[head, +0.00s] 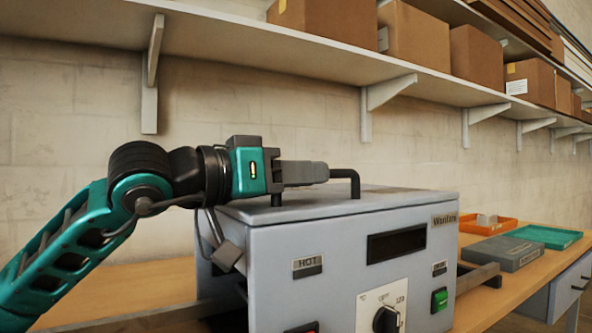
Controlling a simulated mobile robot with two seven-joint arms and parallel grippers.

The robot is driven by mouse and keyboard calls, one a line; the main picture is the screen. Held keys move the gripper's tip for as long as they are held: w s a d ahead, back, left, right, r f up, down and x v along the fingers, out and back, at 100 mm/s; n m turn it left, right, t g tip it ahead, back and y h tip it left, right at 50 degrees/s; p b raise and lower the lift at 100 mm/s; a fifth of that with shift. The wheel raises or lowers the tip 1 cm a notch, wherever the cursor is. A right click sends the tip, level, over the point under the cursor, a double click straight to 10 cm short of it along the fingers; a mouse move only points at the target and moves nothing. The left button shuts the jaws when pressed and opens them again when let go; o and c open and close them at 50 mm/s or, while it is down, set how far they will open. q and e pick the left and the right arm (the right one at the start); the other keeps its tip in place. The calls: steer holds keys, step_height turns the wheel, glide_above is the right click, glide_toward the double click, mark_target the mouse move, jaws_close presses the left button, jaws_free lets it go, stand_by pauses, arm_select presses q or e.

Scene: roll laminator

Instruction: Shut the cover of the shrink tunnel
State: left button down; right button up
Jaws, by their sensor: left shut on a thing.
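The shrink tunnel (330,250) is a grey box on the wooden table, with a dark window, a dial and a green switch on its front. Its cover (395,197) is the flat grey top, which looks level and down on the body; I cannot tell whether a thin gap is left. A black bar handle (346,174) stands on the cover. My left gripper (318,172) comes in from the left, lies level over the cover and is shut on the handle. The fingers hide part of the handle. My right gripper is out of view.
A shelf (300,60) with cardboard boxes (415,36) runs along the wall above, on brackets. To the right on the table (500,292) are an orange tray (507,226), a green tray (560,236) and a grey box (502,252).

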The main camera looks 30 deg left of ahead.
arm_select(q)
steer(key=shift+d+f, duration=0.25)
steer(key=shift+f, duration=0.15)
steer(key=c, duration=1.1)
jaws_free()
steer(key=shift+s, duration=0.1)
steer(key=shift+r, duration=0.1)
steer(key=shift+a+r, duration=0.1)
steer(key=shift+r, duration=0.3)
step_height(320, 180, up, 19)
steer(key=p, duration=0.9)
steer(key=shift+r, duration=0.15)
